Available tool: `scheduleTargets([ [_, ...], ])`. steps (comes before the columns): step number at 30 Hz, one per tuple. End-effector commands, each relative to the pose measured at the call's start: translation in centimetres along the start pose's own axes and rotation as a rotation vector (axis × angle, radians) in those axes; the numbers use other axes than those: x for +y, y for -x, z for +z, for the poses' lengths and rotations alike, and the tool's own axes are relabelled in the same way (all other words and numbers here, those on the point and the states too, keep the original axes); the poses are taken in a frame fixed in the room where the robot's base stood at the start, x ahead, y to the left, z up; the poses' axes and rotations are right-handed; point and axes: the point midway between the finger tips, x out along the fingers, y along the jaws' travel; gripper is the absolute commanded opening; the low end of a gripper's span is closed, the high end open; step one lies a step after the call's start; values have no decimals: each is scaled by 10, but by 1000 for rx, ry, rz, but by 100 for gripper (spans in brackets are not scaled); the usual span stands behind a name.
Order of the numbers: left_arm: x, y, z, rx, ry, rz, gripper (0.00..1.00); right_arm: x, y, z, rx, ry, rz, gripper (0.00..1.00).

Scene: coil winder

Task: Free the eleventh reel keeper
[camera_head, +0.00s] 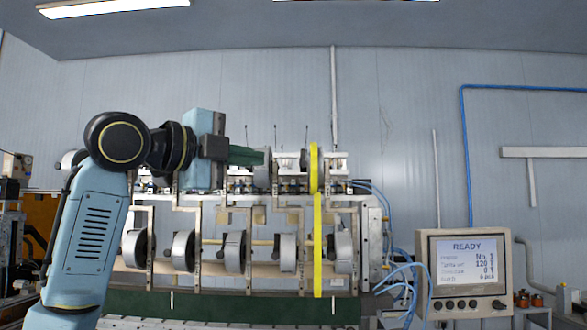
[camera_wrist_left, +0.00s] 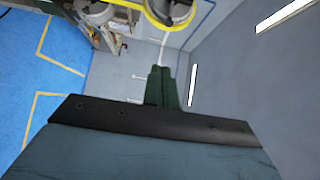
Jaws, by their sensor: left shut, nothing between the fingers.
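The coil winder rack holds grey reels in two rows; a lower one (camera_head: 235,251) hangs near the middle. Two yellow discs seen edge-on stand at the right part, an upper one (camera_head: 314,168) and a lower one (camera_head: 318,245). My left gripper (camera_head: 262,157) is shut and empty, its dark green fingers pointing right at upper-row height, left of the upper yellow disc. In the left wrist view the shut fingers (camera_wrist_left: 160,70) lie below a yellow ring (camera_wrist_left: 187,20) around a grey reel. I cannot tell which keeper is the eleventh. My right gripper is out of view.
A control panel (camera_head: 464,272) reading READY stands at the right. Blue hoses (camera_head: 400,272) run between it and the rack. A dark green beam (camera_head: 230,307) runs along the rack's bottom. Open space lies above the rack.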

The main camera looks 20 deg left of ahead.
Motion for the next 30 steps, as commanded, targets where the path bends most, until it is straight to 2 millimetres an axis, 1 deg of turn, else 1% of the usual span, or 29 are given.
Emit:
scheduleTargets([
  [1, -5, 3, -1, 2, -10, -6, 0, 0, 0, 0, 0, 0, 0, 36],
  [3, -8, 4, -2, 4, -17, -10, 0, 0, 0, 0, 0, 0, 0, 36],
  [11, -7, 4, -2, 4, -15, -10, 0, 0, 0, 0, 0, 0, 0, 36],
  [14, -7, 0, -2, 4, -14, -9, 0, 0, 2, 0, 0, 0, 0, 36],
  [16, -8, -6, -2, 5, -13, -9, 0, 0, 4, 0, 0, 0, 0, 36],
  [20, -9, -27, -2, 6, -11, -6, 0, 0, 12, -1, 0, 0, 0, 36],
  [30, -10, -99, -3, 6, -11, -6, 0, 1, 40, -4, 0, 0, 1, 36],
])
